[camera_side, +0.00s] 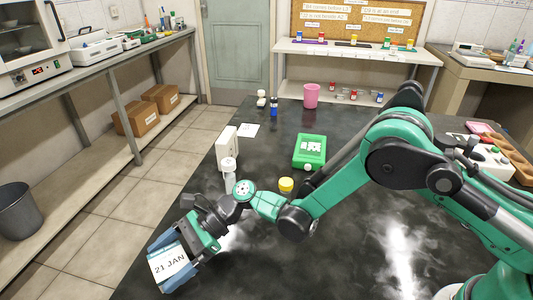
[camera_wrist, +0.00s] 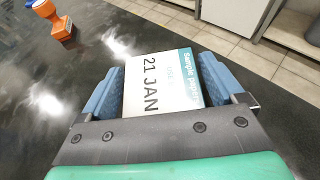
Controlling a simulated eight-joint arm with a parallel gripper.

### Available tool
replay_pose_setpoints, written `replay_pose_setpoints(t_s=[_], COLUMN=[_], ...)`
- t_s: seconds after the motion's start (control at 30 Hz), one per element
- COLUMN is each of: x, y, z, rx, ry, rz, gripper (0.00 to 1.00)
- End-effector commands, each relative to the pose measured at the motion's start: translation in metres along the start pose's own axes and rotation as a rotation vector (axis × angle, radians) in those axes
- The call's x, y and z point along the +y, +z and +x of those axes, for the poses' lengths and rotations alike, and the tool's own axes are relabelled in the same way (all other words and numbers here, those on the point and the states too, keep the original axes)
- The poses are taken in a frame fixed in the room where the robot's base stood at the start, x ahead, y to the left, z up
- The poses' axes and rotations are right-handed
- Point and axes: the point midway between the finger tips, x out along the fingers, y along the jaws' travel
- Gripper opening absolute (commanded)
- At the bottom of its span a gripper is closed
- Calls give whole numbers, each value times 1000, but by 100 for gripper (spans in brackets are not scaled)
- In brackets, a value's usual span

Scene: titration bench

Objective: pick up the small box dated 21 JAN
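The small box dated 21 JAN (camera_side: 170,266) is white and blue-green and sits between my gripper's fingers at the lower left of the side view. In the wrist view the box (camera_wrist: 160,85) shows its "21 JAN" face and a "Sample paper" strip. The blue fingers of my gripper (camera_wrist: 160,92) lie against its left and right sides, so the gripper is shut on it. In the side view my gripper (camera_side: 172,252) is near the left edge of the black table. Whether the box touches the table cannot be told.
The black bench (camera_side: 270,215) holds a green device (camera_side: 310,150), a yellow-capped jar (camera_side: 286,184), a white box (camera_side: 227,146) and a pink cup (camera_side: 311,95). An orange-handled stamp (camera_wrist: 62,27) stands at upper left in the wrist view. Floor lies left of the bench.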

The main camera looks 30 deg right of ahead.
Motion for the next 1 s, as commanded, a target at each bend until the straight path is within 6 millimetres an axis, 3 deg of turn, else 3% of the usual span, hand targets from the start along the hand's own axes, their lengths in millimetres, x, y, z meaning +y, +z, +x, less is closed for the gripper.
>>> replay_pose_setpoints(t_s=[0.03, 0.2, 0.67, 0.77, 1.0], x=[0, 0, 0, 0, 1], y=[0, 0, 12, 25, 85], z=[0, 0, -5, -11, -36], rx=[0, 0, 0, 0, 0], ry=[0, 0, 0, 0, 0], rz=[0, 0, 0, 0, 0], gripper=[72, 23, 23, 23, 23])
